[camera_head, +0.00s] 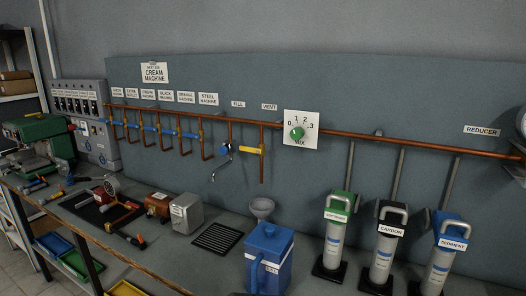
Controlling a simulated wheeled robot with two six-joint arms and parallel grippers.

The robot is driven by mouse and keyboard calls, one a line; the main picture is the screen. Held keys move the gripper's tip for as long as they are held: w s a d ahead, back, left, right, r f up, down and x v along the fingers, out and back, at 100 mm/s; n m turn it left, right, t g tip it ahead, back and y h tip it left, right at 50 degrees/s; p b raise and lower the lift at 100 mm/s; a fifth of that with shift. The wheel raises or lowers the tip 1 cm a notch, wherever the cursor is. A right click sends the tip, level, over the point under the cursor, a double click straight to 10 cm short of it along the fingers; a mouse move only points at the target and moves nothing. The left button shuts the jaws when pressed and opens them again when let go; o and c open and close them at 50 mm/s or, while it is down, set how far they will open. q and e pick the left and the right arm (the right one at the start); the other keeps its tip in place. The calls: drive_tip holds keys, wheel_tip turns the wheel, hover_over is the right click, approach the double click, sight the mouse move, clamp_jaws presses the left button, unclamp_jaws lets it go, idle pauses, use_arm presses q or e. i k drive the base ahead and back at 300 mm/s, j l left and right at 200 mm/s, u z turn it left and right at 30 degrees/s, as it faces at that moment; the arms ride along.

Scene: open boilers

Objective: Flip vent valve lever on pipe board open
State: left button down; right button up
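The pipe board (400,95) is a blue-grey panel along the wall, with a copper pipe (400,143) running across it. A "VENT" label (269,107) sits above a short copper drop pipe (262,172). A yellow vent valve lever (250,149) lies about level on this drop pipe and points left from it, towards the fill branch. Neither of my grippers shows in the head view, and nothing touches the lever.
A blue fill valve with a tap (225,150) is close left of the lever. A mix dial (299,131) is at its right. Below stand a funnel (262,207), a blue jug (268,258) and three labelled filter cylinders, including the green-topped one (335,235). Bench space shows around the black grate (217,237).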

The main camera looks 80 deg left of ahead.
sight(242, 148)
drive_tip(key=u, duration=2.8)
